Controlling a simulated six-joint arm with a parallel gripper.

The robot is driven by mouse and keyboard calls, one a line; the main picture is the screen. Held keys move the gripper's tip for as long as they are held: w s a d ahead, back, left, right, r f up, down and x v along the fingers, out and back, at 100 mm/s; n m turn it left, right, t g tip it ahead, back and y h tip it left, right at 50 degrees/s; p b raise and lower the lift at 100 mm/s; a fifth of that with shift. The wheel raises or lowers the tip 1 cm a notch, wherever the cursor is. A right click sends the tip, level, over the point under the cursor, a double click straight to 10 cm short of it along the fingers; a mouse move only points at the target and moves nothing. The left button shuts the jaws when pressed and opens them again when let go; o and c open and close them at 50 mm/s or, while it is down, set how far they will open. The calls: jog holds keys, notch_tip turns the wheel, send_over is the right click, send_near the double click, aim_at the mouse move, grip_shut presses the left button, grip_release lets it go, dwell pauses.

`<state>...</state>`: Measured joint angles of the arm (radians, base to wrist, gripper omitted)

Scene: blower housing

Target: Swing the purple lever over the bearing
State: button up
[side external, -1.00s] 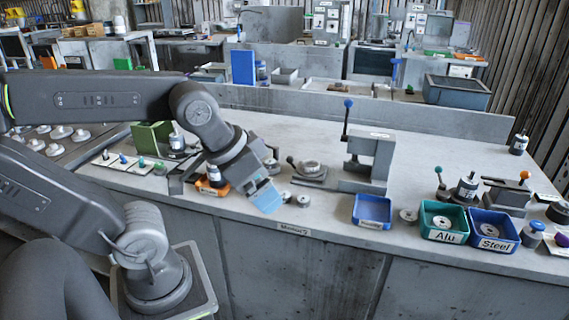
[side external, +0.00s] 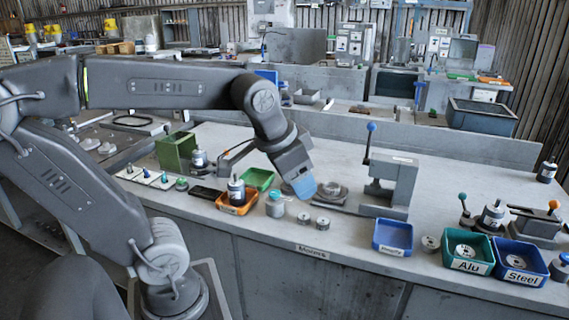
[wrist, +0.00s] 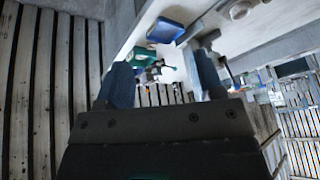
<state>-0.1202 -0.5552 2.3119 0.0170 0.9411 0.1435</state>
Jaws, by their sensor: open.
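My gripper (side external: 303,190) is over the front middle of the bench, tilted down and to the right; it also shows in the wrist view (wrist: 163,82), with blue fingers spread apart and nothing between them. A grey round ring part, which may be the bearing (side external: 333,188), sits on a low fixture just right of the fingertips in the side view. The fingers partly cover that fixture's left side. I cannot tell whether they touch it. No purple lever can be made out in either current view; it may be hidden behind the gripper.
A grey press (side external: 390,185) with a tall blue-knobbed lever stands right of the fixture. A blue tray (side external: 393,250), Alu bin (side external: 468,268) and Steel bin (side external: 520,276) line the front edge. An orange tray (side external: 238,208) and a teal-topped jar (side external: 275,205) are left of the gripper.

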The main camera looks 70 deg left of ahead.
jog(key=shift+m+g+y, duration=0.3)
jog(key=shift+g+y, duration=0.2)
jog(key=shift+g, duration=0.3)
jog(key=w+a, duration=0.3)
jog(key=w+a+r, duration=0.1)
jog(key=w+a, duration=0.2)
jog(key=a, duration=0.1)
jog(key=w+a+r, duration=0.1)
jog(key=w+a, duration=0.2)
jog(key=a, duration=0.1)
jog(key=shift+w, duration=0.35)
jog(key=w+a+f+m+g, duration=0.15)
jog(key=a+f, duration=0.25)
jog(key=a, duration=1)
jog(key=w+a+f+g, duration=0.2)
jog(key=w+a+f, duration=0.15)
jog(key=a, duration=1.05)
jog(key=shift+t, duration=0.25)
jog(key=f, duration=0.4)
jog(key=a+f, duration=0.1)
jog(key=f, duration=0.4)
jog(key=a+f, duration=0.1)
jog(key=f, duration=0.4)
jog(key=shift+a+f, duration=0.1)
jog(key=shift+f, duration=0.1)
jog(key=c, duration=0.9)
